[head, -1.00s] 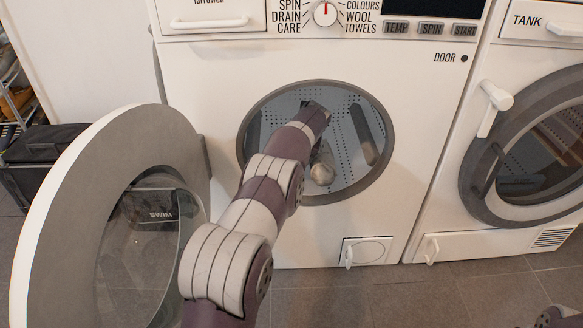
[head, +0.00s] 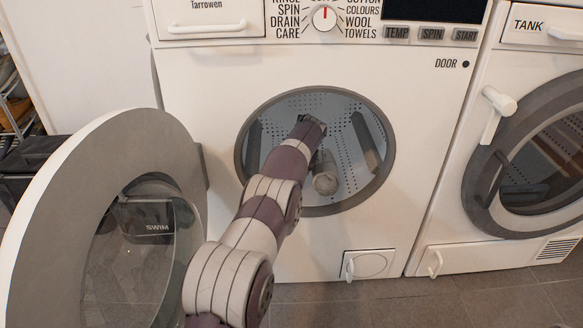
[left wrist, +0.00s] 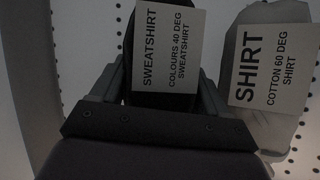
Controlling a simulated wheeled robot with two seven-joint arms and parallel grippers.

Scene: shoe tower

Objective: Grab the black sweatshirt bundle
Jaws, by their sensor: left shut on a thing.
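The black sweatshirt bundle (left wrist: 163,99) shows in the left wrist view, dark behind a white SWEATSHIRT label. My left gripper (left wrist: 163,84) is shut on it, one finger on each side. In the head view my left arm reaches through the open round door of the middle washing machine (head: 415,150), and its wrist is inside the drum. The bundle and the fingers are hidden there behind my wrist. My right gripper is in neither view.
A pale bundle labelled SHIRT (left wrist: 270,90) lies right of my left gripper, also seen in the drum (head: 325,180). The opened door (head: 60,235) stands left of my arm. The drum's grey rim (head: 389,150) surrounds my wrist. Another machine (head: 515,215) stands at right.

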